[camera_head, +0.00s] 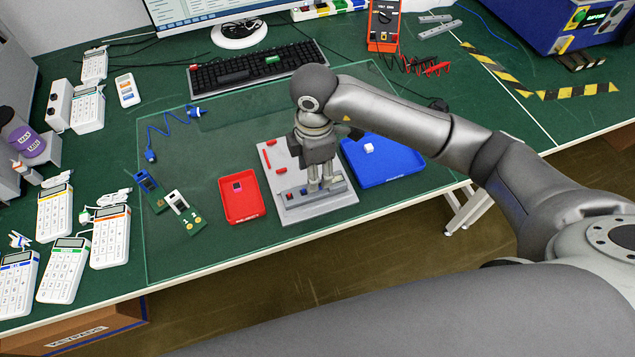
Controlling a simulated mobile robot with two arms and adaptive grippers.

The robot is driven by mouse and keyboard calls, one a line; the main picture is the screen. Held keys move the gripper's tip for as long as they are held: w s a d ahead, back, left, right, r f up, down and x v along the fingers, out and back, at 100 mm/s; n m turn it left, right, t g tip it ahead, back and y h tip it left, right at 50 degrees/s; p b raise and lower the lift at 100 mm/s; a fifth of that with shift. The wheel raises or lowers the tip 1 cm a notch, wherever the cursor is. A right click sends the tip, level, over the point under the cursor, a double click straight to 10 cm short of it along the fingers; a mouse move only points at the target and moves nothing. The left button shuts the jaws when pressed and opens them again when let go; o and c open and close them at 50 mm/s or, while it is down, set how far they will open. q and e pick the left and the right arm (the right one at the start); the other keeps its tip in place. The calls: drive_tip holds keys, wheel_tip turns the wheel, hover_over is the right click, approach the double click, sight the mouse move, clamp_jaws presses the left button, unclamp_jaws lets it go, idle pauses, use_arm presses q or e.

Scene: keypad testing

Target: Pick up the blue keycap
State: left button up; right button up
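My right gripper (320,188) comes in from the right and points down over the front strip of the grey fixture plate (318,208). Its two fingers are close together, and I cannot tell whether anything is between them. A small blue keycap (303,191) appears on the strip just left of the fingers, beside a red keycap (290,195). The part of the strip behind the fingers is hidden. My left gripper is not in view.
A red tray (252,212) with a small dark piece stands left of the plate. Several keypads crowd the left side. A keyboard (225,72) lies behind. The mat's front left is clear.

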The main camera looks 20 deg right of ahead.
drive_tip(key=f, duration=0.2)
drive_tip(key=f+p, duration=0.1)
drive_tip(key=f, duration=0.2)
drive_tip(key=shift+w+f, duration=0.25)
drive_tip(key=shift+f, duration=0.15)
drive_tip(key=c, duration=0.8)
